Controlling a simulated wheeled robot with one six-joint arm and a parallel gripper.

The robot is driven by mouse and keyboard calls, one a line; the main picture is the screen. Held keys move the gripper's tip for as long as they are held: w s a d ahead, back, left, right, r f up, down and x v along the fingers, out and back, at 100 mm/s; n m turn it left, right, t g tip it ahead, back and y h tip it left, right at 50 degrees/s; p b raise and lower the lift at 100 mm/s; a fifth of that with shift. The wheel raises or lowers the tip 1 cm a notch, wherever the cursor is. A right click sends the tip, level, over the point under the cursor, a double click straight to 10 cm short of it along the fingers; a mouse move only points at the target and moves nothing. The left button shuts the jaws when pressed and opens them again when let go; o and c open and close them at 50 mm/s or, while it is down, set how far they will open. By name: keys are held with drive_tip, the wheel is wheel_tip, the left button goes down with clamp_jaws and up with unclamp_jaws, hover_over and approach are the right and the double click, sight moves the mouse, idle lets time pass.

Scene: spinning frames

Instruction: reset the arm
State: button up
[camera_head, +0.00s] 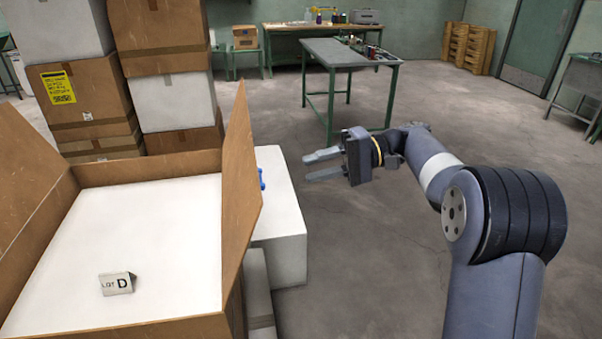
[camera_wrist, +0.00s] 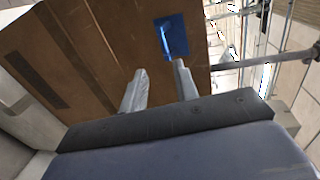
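My arm (camera_head: 430,165) reaches in from the right in the head view. My gripper (camera_head: 322,164) points left, in the air to the right of the open cardboard box, with its two fingers apart and nothing between them. In the wrist view the fingers of my gripper (camera_wrist: 159,88) also stand apart and empty. Beyond them is a brown surface (camera_wrist: 90,45) with a blue patch (camera_wrist: 172,35); I cannot tell how far off it is.
Stacked boxes (camera_head: 165,70) and a grey table (camera_head: 350,52) stand behind. Floor right of the boxes is clear.

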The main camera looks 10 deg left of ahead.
drive_tip(key=shift+r, duration=0.1)
idle(0.3)
drive_tip(key=p+x, duration=0.1)
drive_tip(key=x, duration=1)
drive_tip(key=shift+r, duration=0.1)
